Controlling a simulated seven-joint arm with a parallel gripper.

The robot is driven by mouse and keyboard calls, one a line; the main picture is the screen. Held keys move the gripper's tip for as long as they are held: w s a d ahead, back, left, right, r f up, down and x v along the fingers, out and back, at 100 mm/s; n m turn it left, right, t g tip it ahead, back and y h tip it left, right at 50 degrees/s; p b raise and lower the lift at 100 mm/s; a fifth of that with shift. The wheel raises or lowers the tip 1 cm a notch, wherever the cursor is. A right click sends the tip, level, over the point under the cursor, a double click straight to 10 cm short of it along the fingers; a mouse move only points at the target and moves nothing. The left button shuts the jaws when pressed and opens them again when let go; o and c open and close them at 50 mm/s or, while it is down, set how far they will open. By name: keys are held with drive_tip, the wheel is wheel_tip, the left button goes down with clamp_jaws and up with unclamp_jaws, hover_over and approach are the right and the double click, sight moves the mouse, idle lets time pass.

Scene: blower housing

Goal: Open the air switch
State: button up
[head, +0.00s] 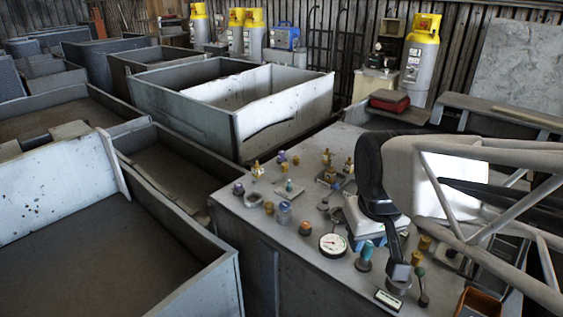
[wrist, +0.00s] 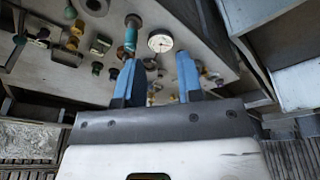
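The air switch cannot be told apart for sure among the many small fittings on the grey panel top (head: 290,270). A round white gauge (head: 333,245) sits there, with a teal-topped fitting (head: 365,255) to its right. In the wrist view the gauge (wrist: 160,40) lies beyond my gripper (wrist: 157,72), and the teal fitting (wrist: 131,35) stands by the left finger's tip. My gripper's two blue fingers are apart with nothing seen held between them. Whether the left finger touches the teal fitting cannot be told. In the head view my arm hides part of the panel.
Several brass, blue and dark knobs crowd the panel, including a blue one (head: 284,212). Large open metal bins (head: 235,110) stand left and behind. An orange bin (head: 476,303) is at the lower right. Yellow-topped cylinders (head: 420,55) stand behind.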

drive_tip(key=w+a+n, duration=0.2)
drive_tip(key=w+n, duration=0.3)
drive_tip(key=w, duration=0.8)
drive_tip(key=n+g, duration=0.2)
drive_tip(key=n, duration=1.1)
approach(289, 183)
drive_tip(key=f, duration=0.6)
drive_tip(key=shift+w+f, duration=0.1)
drive_tip(key=shift+w, duration=0.1)
drive_tip(key=shift+f, duration=0.15)
